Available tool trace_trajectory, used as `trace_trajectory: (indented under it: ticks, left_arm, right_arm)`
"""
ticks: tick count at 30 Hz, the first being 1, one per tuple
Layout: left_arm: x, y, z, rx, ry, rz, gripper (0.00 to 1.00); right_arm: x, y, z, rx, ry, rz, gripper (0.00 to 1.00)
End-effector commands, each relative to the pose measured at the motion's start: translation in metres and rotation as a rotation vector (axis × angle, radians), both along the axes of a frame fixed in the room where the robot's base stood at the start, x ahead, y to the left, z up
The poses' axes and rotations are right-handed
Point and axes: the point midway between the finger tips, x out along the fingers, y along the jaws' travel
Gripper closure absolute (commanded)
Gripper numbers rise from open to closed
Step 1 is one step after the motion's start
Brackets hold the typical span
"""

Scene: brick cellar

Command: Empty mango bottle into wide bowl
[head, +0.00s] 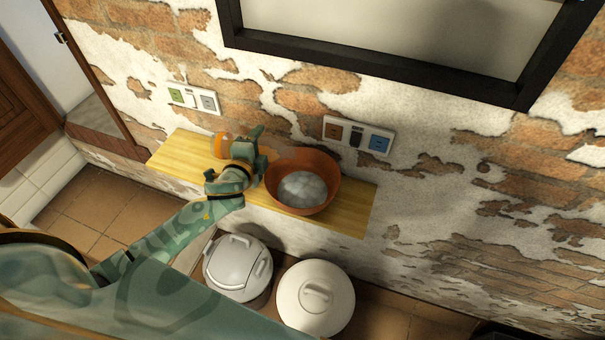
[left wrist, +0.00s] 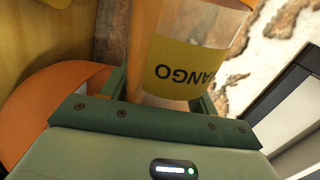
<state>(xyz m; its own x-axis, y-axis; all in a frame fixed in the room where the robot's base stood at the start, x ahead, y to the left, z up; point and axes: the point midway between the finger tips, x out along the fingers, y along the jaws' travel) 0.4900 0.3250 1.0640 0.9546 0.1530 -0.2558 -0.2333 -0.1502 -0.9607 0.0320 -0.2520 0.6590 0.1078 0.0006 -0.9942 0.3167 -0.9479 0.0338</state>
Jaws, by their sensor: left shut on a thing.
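The mango bottle (left wrist: 190,65) is clear with a yellow label, whose word "MANGO" shows upside down in the left wrist view. My left gripper (head: 247,155) is shut on it; the jaws hide part of the bottle. In the head view only an orange part of the bottle (head: 221,146) shows, left of the jaws. The wide bowl (head: 324,165) is orange-brown and stands on the wooden shelf, just right of the gripper. Whitish-grey contents (head: 302,189) lie in its bottom. The bowl's rim (left wrist: 45,90) also shows in the left wrist view. My right gripper is out of view.
The narrow wooden shelf (head: 350,209) runs along the brick wall, with free room at both ends. Sockets (head: 194,98) and a switch panel (head: 358,136) are on the wall above. Two lidded bins, one grey (head: 237,265) and one cream (head: 315,299), stand below.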

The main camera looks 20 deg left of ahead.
Motion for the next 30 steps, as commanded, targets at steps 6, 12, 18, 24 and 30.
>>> trace_trajectory:
  ticks: [6,12,18,24,30]
  left_arm:
    - [0.0004,-0.0002,0.0009,0.028,0.004,0.001,0.90]
    - [0.0004,-0.0001,0.0009,0.056,0.010,0.000,0.90]
    - [0.0004,-0.0001,0.0009,0.082,0.015,0.001,0.90]
    - [0.0004,-0.0004,0.0007,0.106,0.019,0.000,0.90]
    - [0.0005,-0.0007,0.0006,0.122,0.022,0.000,0.90]
  right_arm:
    - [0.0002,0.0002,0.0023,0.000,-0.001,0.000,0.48]
    - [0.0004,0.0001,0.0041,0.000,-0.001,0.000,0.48]
    - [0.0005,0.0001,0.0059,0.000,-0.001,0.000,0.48]
    - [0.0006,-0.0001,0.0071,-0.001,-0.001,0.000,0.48]
    - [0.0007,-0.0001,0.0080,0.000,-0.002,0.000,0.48]
